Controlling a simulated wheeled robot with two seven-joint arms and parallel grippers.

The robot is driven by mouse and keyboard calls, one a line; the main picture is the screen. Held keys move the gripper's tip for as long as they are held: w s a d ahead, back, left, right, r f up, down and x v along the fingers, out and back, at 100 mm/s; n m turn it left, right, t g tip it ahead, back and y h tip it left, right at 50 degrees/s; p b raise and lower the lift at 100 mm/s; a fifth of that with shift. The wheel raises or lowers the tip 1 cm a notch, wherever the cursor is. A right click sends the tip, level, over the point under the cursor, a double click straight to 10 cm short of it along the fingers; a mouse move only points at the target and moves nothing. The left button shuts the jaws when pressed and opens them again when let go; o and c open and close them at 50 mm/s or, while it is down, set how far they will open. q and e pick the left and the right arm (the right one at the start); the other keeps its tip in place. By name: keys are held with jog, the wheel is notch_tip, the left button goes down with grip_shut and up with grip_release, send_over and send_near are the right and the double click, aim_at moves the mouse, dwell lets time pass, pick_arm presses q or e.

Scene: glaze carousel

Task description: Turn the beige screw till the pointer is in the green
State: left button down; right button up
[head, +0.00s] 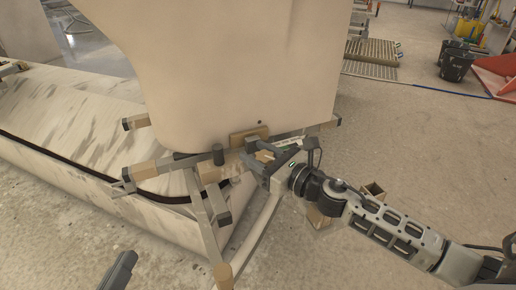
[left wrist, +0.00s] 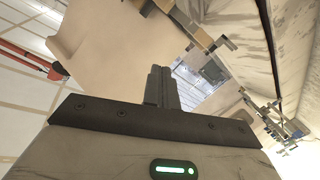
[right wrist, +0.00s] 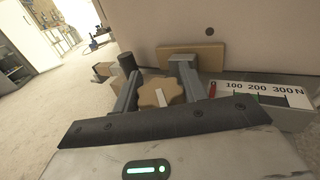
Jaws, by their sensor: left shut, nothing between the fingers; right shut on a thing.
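The beige screw (right wrist: 160,93) is a lobed knob with a white mark on top, below a beige pad on a large pale panel. My right gripper (right wrist: 157,84) is shut on it, one finger on each side. In the head view the screw (head: 265,156) is partly hidden by my right gripper (head: 256,153). A white scale (right wrist: 262,92) reads 100, 200, 300 N. Its red pointer (right wrist: 212,89) stands left of the 100 mark.
Clamp bars with beige blocks (head: 145,170) surround the screw. A dark cylinder (right wrist: 127,63) stands close left of the screw. A long pale trough (head: 60,150) lies on the left. The floor (head: 410,150) on the right is mostly open, with black buckets (head: 456,62) farther back.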

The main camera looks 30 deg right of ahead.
jog(key=m+h+p, duration=0.1)
jog(key=h, duration=0.1)
jog(key=m+t+h+p, duration=0.1)
jog(key=m+h, duration=0.1)
jog(key=h, duration=0.1)
jog(key=shift+d+r, duration=0.15)
pick_arm(q)
jog(key=shift+a+f+m+g+y+p, duration=0.4)
jog(key=shift+a+m+g+y+p, duration=0.15)
jog(key=shift+m+y+p, duration=0.3)
pick_arm(e)
jog(key=shift+d+m+h, duration=0.15)
jog(key=shift+m+h, duration=0.65)
jog(key=shift+h, duration=0.35)
jog(key=shift+d+m+h, duration=0.1)
jog(key=shift+m+h, duration=0.7)
jog(key=shift+h, duration=0.35)
pick_arm(q)
jog(key=shift+s+f, duration=0.1)
jog(key=shift+f, duration=0.15)
pick_arm(e)
jog(key=shift+h, duration=0.3)
jog(key=o, duration=0.7)
pick_arm(q)
jog(key=shift+s, duration=0.1)
pick_arm(e)
jog(key=shift+f, duration=0.2)
